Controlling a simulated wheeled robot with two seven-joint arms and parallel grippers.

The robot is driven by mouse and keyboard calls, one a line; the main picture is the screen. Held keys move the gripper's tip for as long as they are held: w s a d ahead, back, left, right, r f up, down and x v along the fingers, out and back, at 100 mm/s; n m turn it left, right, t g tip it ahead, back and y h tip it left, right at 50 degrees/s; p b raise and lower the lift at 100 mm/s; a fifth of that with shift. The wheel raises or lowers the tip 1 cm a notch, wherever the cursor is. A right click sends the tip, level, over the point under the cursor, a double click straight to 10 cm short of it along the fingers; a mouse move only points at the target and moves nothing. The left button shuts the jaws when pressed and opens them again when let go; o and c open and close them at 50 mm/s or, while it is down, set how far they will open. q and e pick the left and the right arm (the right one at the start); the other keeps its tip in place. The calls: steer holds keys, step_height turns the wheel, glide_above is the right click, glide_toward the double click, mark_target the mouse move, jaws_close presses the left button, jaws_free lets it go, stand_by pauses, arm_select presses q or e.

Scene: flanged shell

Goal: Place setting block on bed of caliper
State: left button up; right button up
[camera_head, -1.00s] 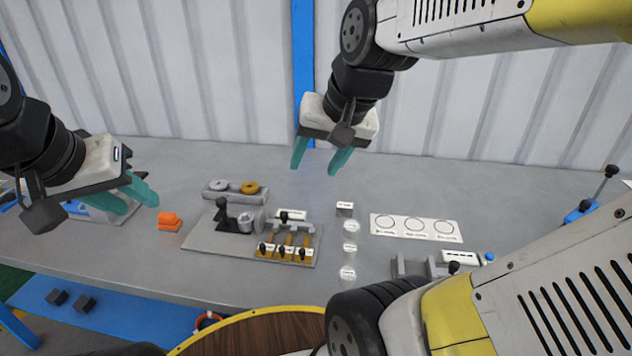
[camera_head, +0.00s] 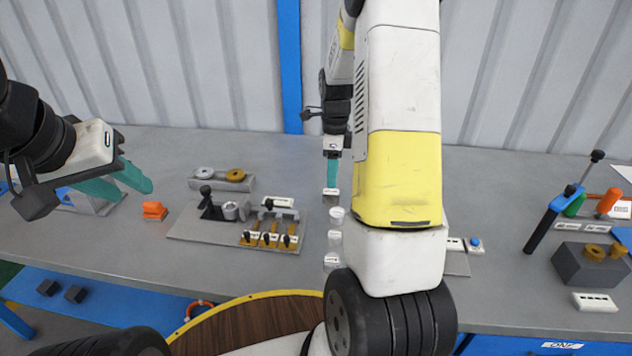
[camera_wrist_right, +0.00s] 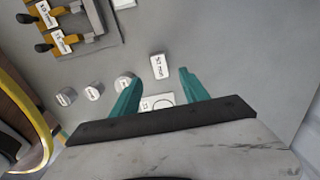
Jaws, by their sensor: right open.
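A small block labelled in mm (camera_wrist_right: 159,67), apparently the setting block, stands on the table just beyond my right fingertips in the right wrist view. Its top also shows in the head view (camera_head: 331,192), right below my right gripper (camera_head: 332,182). In the wrist view my right gripper (camera_wrist_right: 158,88) is open and empty, its teal fingers apart. My left gripper (camera_head: 132,192) is open and empty above the table's left part. A grey device with a white label (camera_head: 455,245), possibly the caliper, is mostly hidden behind my right arm.
Several white round pieces (camera_head: 336,214) stand in a row near the block. A grey fixture plate (camera_head: 205,228) with clamps lies to the left, beside an orange block (camera_head: 154,210). A dark block with rings (camera_head: 585,263) and coloured-handled tools are at the right.

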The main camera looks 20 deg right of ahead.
mark_target(331, 191)
step_height(331, 191, down, 8)
steer(key=shift+w+a+r, duration=0.1)
steer(key=shift+r, duration=0.05)
jaws_close()
stand_by(0.4)
